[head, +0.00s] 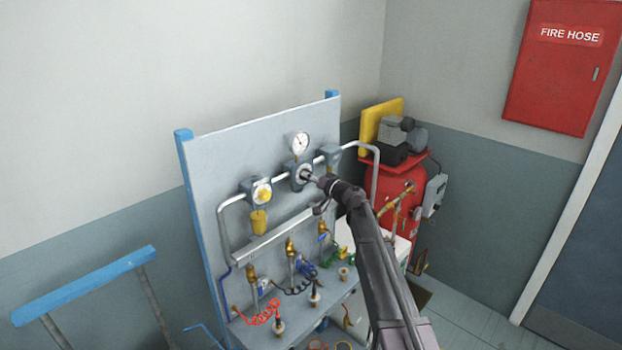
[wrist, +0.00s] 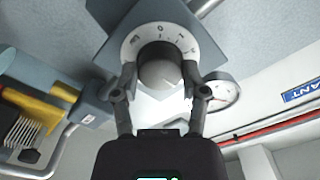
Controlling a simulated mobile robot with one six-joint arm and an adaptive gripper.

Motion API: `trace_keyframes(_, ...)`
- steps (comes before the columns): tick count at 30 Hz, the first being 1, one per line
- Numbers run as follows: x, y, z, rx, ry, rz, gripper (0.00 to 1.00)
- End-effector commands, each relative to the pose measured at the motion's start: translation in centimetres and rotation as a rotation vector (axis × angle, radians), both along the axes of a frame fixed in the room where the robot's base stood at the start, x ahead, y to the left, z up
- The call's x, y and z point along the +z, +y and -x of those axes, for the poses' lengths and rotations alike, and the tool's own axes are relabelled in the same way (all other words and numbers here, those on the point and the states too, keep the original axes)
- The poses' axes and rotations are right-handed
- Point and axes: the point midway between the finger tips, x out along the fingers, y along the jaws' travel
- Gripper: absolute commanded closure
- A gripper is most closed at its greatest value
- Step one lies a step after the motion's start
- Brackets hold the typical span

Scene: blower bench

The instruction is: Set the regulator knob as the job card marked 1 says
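The regulator knob (wrist: 160,72) is a grey round knob in the middle of the wrist view, with a white marked dial ring (wrist: 151,38) behind it. Only a few marks show above it; I cannot read its setting. My gripper (wrist: 159,80) has one finger on each side of the knob, and both fingertips look to be touching it. In the head view my gripper (head: 313,179) reaches the regulator (head: 300,174) on the grey panel, under the round gauge (head: 299,144). The knob is mostly hidden there. No job card marked 1 can be made out.
A grey pipe (head: 352,144) runs along the panel, with a yellow-bowled filter (head: 259,221) to the left. Valves and coiled hoses sit on the bench below. A red compressor (head: 393,190) stands behind right. The gauge (wrist: 223,91) is close to my right finger.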

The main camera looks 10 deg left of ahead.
Motion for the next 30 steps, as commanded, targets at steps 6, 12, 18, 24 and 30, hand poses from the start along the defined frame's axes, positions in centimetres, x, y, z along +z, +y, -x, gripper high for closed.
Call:
trace_keyframes(6,0.04,0.08,-0.03,0.001,0.007,-0.007,0.91)
trace_keyframes(12,0.06,0.11,-0.02,0.002,0.041,-0.035,0.91)
trace_keyframes(18,0.07,0.14,-0.03,0.002,0.041,-0.035,0.91)
trace_keyframes(24,0.05,0.11,-0.03,0.002,0.041,-0.034,0.09)
trace_keyframes(30,0.04,0.07,-0.01,0.001,0.040,-0.033,0.09)
